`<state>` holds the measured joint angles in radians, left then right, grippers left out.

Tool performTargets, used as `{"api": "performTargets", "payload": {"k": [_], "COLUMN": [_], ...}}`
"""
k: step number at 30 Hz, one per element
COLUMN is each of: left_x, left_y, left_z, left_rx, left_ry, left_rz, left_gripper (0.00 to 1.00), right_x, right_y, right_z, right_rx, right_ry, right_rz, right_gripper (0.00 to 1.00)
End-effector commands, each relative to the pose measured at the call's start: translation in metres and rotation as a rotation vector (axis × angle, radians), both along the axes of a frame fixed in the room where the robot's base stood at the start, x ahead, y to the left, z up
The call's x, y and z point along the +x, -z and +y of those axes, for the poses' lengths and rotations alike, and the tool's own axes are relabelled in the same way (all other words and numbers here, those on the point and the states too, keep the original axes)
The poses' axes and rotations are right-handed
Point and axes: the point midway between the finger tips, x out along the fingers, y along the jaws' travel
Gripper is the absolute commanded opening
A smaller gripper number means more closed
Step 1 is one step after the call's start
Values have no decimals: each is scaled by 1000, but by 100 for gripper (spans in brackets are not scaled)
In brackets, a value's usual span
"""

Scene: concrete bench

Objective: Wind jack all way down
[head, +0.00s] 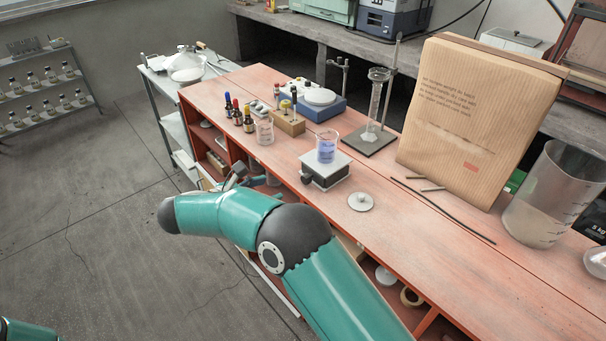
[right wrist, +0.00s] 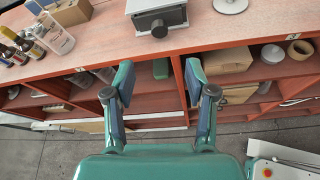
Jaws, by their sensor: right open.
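The lab jack (head: 325,172) stands near the front edge of the red bench, with a pale top plate and dark body. Its dark knob (head: 307,180) faces the front edge. A beaker of blue liquid (head: 326,147) stands upright on the plate. In the right wrist view, the jack (right wrist: 157,8) is at the top, partly cut off, with its knob (right wrist: 159,29) centred. My right gripper (head: 246,178) is in front of the bench, apart from the knob. In the right wrist view its fingers (right wrist: 159,76) are spread and empty. My left gripper is out of view.
An empty beaker (head: 264,132), dropper bottles (head: 237,112) and a wooden block (head: 287,122) stand left. A cylinder on a stand (head: 375,105) is behind. A large paper sack (head: 475,120) stands right. Open shelves lie below the bench top.

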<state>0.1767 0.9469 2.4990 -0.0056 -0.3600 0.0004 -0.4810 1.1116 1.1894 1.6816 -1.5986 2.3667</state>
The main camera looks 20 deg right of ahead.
Motion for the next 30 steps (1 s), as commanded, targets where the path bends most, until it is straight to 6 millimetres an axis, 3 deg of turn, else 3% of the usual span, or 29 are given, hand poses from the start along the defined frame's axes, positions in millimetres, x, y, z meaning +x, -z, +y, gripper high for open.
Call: {"api": "performTargets", "payload": {"k": [18,30], "left_x": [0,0], "left_y": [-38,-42], "left_z": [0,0], "left_rx": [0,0], "left_ry": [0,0], "left_rz": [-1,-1], "left_gripper": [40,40], "right_x": [48,56], "right_y": [45,55], "right_z": [-103,-119], "right_rx": [-2,-3], "right_ry": [-5,-9], "right_rz": [4,3], "right_gripper": [56,56]}}
